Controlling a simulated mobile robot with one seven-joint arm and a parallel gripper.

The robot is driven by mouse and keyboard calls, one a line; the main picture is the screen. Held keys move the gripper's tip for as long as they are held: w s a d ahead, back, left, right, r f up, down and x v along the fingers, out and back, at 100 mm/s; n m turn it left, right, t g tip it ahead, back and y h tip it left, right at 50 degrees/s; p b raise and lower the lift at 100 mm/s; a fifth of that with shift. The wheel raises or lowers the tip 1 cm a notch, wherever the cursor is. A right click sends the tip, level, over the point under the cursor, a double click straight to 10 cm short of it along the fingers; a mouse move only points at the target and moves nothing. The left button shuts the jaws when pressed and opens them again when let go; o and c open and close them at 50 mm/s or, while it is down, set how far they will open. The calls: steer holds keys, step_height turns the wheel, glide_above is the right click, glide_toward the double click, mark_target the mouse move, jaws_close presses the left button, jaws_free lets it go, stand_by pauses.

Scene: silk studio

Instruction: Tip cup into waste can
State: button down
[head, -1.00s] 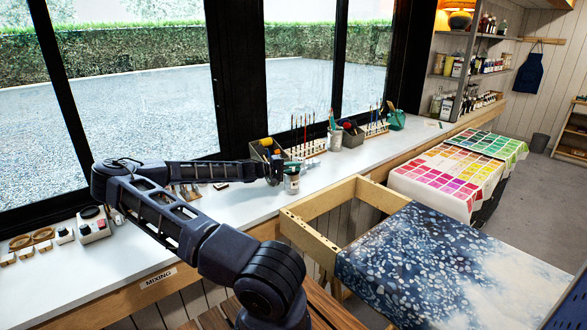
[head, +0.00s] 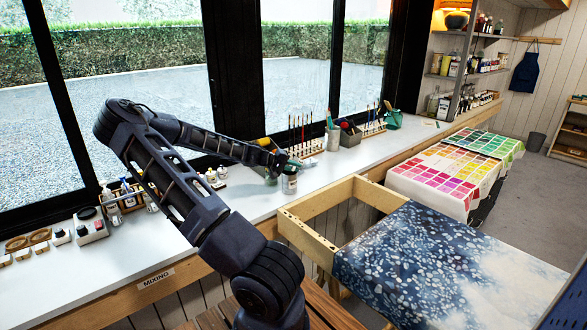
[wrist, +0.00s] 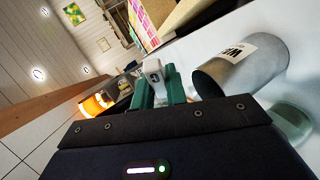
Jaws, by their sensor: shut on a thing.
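My gripper (head: 284,163) is at the end of my arm, above the white bench and close to the waste can. In the wrist view its green fingers (wrist: 161,87) close on a small white thing with a dark mark, apparently the cup (wrist: 153,70). Its opening and contents cannot be seen. The waste can (wrist: 241,68) is a grey cylinder with a white label, just right of the fingers in that tilted view. In the head view the can (head: 289,184) stands upright on the bench, just below my gripper. The cup is not clear there.
The white bench (head: 245,196) runs along the windows. Brush racks (head: 306,148) and a grey bin of tools (head: 350,137) stand behind and right of the can. Small bottles (head: 213,176) stand to its left. A wooden frame (head: 300,232) lies in front.

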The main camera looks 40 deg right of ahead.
steer(key=shift+s+d+r+m+t+y, duration=0.1)
steer(key=shift+r+m+t+y, duration=0.1)
steer(key=shift+t+y, duration=0.3)
steer(key=shift+s+d+r+m+t+y, duration=0.1)
steer(key=shift+m+t+y, duration=0.1)
steer(key=shift+y, duration=0.5)
steer(key=t+y, duration=0.1)
steer(key=m+t+y, duration=0.1)
steer(key=y, duration=0.1)
steer(key=shift+s+d+r+t, duration=0.1)
steer(key=shift+d+r+t, duration=0.1)
steer(key=shift+t, duration=0.2)
steer(key=shift+a+f+m+t+y, duration=0.15)
steer(key=shift+m+t+y, duration=0.35)
steer(key=shift+t+y, duration=1.3)
steer(key=shift+r, duration=1)
steer(key=shift+r, duration=2.55)
